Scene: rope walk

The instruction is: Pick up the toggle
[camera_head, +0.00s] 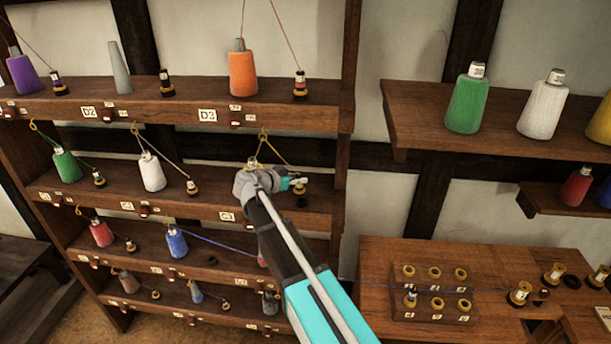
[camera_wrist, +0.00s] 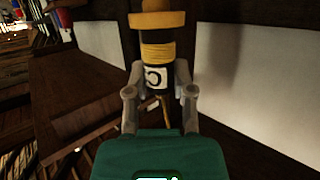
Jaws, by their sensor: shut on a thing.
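The toggle (camera_wrist: 157,50) is a black cylinder with yellow bands, a yellow collar and a white label with a dark mark. In the wrist view it stands between the two fingers of my gripper (camera_wrist: 158,92), which are shut on it. In the head view my gripper (camera_head: 297,182) is at the right end of the second shelf, and the toggle (camera_head: 299,188) shows small at its fingertips. A dark round base (camera_head: 301,202) is just below it on the shelf; I cannot tell whether they touch. My arm hides the cone behind it.
The wooden rack (camera_head: 190,107) holds several yarn cones and other toggles. A yellow cord (camera_head: 272,149) hangs from a hook above my gripper.

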